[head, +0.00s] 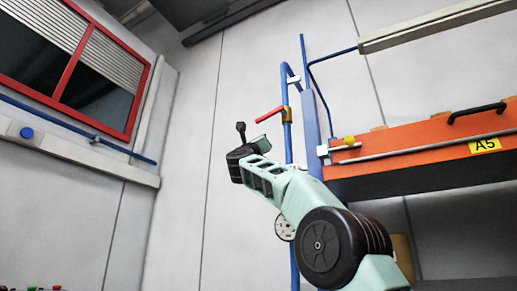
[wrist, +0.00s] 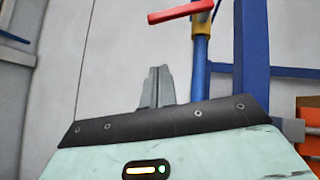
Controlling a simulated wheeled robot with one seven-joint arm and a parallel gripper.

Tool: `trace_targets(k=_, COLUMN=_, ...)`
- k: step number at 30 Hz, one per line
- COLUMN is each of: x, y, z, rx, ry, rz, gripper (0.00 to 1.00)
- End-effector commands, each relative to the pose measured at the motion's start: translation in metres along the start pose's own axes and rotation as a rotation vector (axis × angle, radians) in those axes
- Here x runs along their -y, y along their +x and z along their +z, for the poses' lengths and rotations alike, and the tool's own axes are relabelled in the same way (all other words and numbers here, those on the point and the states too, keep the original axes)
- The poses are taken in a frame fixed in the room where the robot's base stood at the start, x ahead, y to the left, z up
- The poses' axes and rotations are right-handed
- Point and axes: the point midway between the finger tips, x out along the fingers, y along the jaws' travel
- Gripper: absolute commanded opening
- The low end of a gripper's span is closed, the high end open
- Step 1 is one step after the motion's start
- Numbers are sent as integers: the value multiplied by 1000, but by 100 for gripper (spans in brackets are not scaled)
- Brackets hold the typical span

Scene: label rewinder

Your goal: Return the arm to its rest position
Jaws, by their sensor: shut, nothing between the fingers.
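My arm rises from the lower right of the head view, pale green with a large black joint. My gripper shows in the wrist view (wrist: 157,88) as two grey fingers pressed together, with nothing between them. It points up, in front of the grey wall. In the head view the arm's far end is dark and small, left of the blue pipe (head: 287,125). A red valve handle (head: 269,114) on that pipe is just right of the arm's end. In the wrist view the red handle (wrist: 181,12) is above and right of the fingers, apart from them.
An orange machine part (head: 430,143) marked A5 with a black handle stands at the right. A blue upright post (head: 311,115) stands beside the pipe. A red-framed window (head: 75,60) is at the upper left. Bare grey wall (head: 185,190) lies left of my arm.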

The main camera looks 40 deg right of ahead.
Motion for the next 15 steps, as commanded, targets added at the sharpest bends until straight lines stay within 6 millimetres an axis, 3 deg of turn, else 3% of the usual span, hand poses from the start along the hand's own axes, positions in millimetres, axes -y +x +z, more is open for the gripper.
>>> trace_targets(k=15, x=0, y=-8, z=0, rx=0, ry=0, rz=0, gripper=0)
